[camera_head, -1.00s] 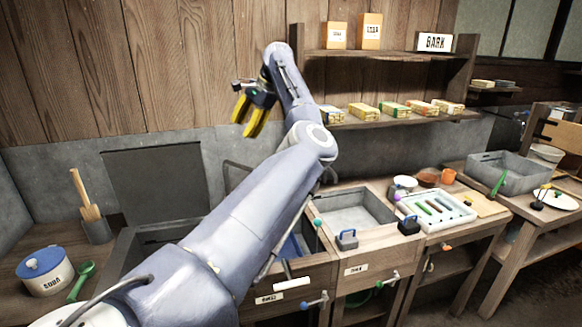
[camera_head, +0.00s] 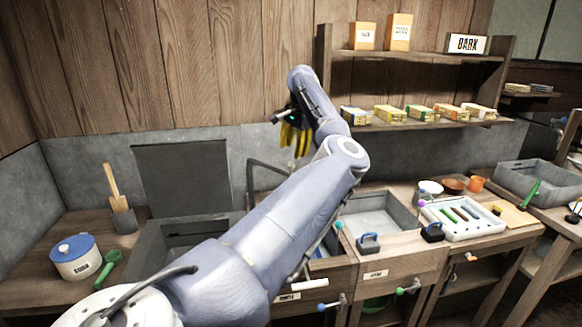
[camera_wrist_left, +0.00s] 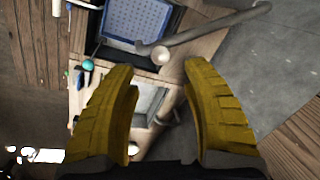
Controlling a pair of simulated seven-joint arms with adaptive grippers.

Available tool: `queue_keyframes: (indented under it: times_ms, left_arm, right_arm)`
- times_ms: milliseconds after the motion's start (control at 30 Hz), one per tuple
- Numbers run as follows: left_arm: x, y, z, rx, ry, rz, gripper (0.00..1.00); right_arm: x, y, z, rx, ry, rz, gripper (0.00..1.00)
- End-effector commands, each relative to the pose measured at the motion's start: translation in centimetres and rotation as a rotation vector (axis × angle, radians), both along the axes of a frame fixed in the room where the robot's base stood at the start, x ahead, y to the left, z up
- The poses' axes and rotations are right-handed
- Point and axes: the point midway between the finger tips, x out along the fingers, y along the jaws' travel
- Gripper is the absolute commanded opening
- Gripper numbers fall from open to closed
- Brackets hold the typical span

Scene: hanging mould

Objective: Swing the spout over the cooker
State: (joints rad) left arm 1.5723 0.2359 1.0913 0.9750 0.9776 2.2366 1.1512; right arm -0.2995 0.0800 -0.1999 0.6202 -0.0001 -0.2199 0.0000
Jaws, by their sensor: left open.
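The spout is a bent grey pipe (camera_head: 262,164) at the back wall, partly hidden behind my left arm in the head view. In the left wrist view the spout (camera_wrist_left: 215,32) runs to a pale round end beside a blue perforated tray (camera_wrist_left: 138,20). The open box with a raised dark lid, apparently the cooker (camera_head: 150,243), stands left of my arm. My left gripper (camera_head: 295,150) has yellow fingers pointing down. It is open and empty, above the counter near the spout; its fingers (camera_wrist_left: 160,70) are apart, with the spout's end beyond them. My right gripper is not in view.
A shelf (camera_head: 425,123) with several packets is right of the gripper. A grey basin (camera_head: 375,218) and a white tray (camera_head: 462,220) lie right.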

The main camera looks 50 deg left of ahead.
Motion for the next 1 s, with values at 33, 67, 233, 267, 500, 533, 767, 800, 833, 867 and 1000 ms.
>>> queue_keyframes:
  times_ms: [33,67,233,267,500,533,767,800,833,867,1000]
  left_arm:
    - [-0.1,0.2,-1.0,0.000,0.003,0.000,0.48]
    - [-0.1,0.3,-1.5,0.000,0.003,0.001,0.48]
    - [0.0,0.8,-4.0,0.000,0.002,0.000,0.48]
    - [-0.1,0.9,-4.4,0.001,0.002,0.000,0.48]
    - [0.0,1.3,-6.6,0.001,0.002,0.000,0.48]
    - [0.0,1.4,-6.7,0.001,0.002,0.000,0.48]
    - [0.0,1.5,-7.2,0.001,0.001,0.000,0.48]
    - [0.0,1.5,-7.3,0.001,0.001,0.000,0.48]
    - [0.0,1.5,-7.3,0.001,0.001,0.000,0.48]
    - [0.0,1.5,-7.3,0.001,0.001,0.000,0.48]
    - [0.0,1.5,-7.3,0.001,0.001,0.000,0.50]
  right_arm:
    - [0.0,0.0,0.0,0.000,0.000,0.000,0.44]
    - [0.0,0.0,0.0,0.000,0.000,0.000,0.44]
    - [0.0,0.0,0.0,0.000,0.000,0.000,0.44]
    - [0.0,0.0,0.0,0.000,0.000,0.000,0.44]
    - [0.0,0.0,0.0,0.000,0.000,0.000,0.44]
    - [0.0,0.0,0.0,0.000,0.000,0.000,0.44]
    - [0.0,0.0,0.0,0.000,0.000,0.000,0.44]
    - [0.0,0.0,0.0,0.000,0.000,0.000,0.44]
    - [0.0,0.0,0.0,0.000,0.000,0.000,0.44]
    - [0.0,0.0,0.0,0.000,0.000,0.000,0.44]
    - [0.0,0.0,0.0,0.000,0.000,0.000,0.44]
